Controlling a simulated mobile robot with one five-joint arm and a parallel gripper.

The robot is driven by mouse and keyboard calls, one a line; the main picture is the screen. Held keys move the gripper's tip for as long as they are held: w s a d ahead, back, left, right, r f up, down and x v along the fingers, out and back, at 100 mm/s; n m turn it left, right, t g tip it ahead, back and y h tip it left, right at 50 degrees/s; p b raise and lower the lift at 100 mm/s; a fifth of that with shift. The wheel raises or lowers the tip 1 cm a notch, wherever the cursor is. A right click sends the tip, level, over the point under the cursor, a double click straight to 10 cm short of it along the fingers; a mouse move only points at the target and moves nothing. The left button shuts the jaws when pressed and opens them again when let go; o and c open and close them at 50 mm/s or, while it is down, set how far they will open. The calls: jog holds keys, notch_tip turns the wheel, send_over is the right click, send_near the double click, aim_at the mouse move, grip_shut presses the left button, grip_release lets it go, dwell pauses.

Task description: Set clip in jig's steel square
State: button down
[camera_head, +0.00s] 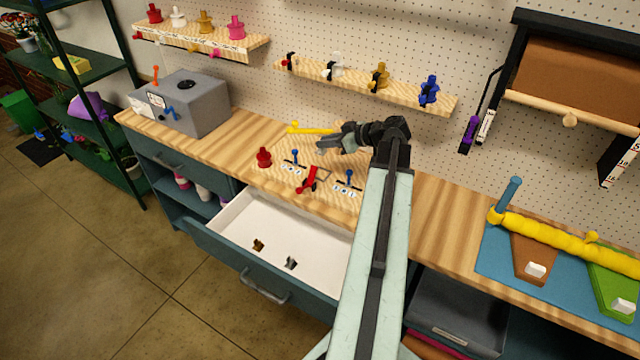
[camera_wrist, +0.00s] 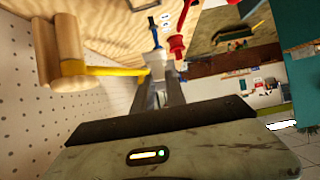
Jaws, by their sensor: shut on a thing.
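My gripper (camera_head: 326,147) is over the back of the jig board on the bench. In the wrist view its two fingers (camera_wrist: 158,88) are shut on a small pale grey piece, apparently the clip (camera_wrist: 155,62). Its shape is partly hidden by the fingers. The wooden jig board (camera_head: 277,152) carries two blue levers, a red lever (camera_head: 308,180) and a yellow bar (camera_head: 312,129) close behind my gripper. A thin dark outline beside the red lever may be the steel square; I cannot tell for sure. Whether the clip touches the board is unclear.
Below the bench an open white drawer (camera_head: 245,213) holds a gold clip (camera_head: 258,245) and a grey clip (camera_head: 291,263). A red spool-like piece (camera_head: 264,157) stands left of the levers. A grey box (camera_head: 188,104) stands at the left; a blue mat (camera_head: 500,262) lies right.

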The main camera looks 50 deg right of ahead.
notch_tip(320, 180, down, 10)
jog(key=b, duration=1)
jog(key=shift+s, duration=0.1)
jog(key=shift+r, duration=0.2)
jog(key=shift+f, duration=0.2)
jog(key=c, duration=1.4)
grip_release()
jog(key=shift+o, duration=0.2)
jog(key=shift+r, duration=0.15)
jog(key=shift+s+r+p, duration=0.1)
jog(key=shift+r+p, duration=0.2)
jog(key=shift+p, duration=0.1)
jog(key=p+v, duration=0.5)
jog(key=v, duration=0.6)
jog(key=shift+s, duration=0.4)
